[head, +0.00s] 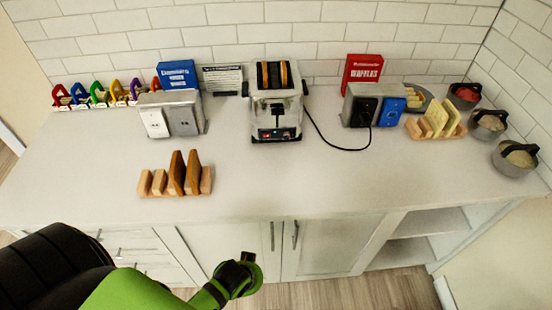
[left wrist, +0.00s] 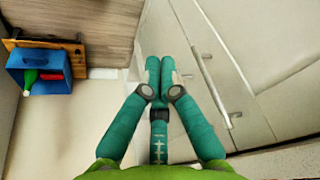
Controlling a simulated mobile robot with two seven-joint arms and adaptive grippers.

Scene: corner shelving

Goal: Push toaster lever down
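The toaster (head: 275,112) stands upright on the counter against the tiled back wall in the head view. Dark and orange-brown strips show in its top slots. Its front has a dark panel with small controls; small dark parts stick out at its sides. I cannot tell clearly which part is the lever or how high it sits. My left gripper (head: 242,273) is low in front of the cabinet doors, below the counter edge and well apart from the toaster. In the left wrist view its green fingers (left wrist: 160,75) meet at the tips, with nothing between them. My right gripper is not in view.
A wooden rack with brown toast (head: 178,178) stands front left of the toaster. Outlet boxes (head: 172,118) and (head: 362,108) flank it. A black cord (head: 325,138) runs to the right box. A light bread rack (head: 437,120) and pots (head: 515,155) stand right. The counter's front middle is clear.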

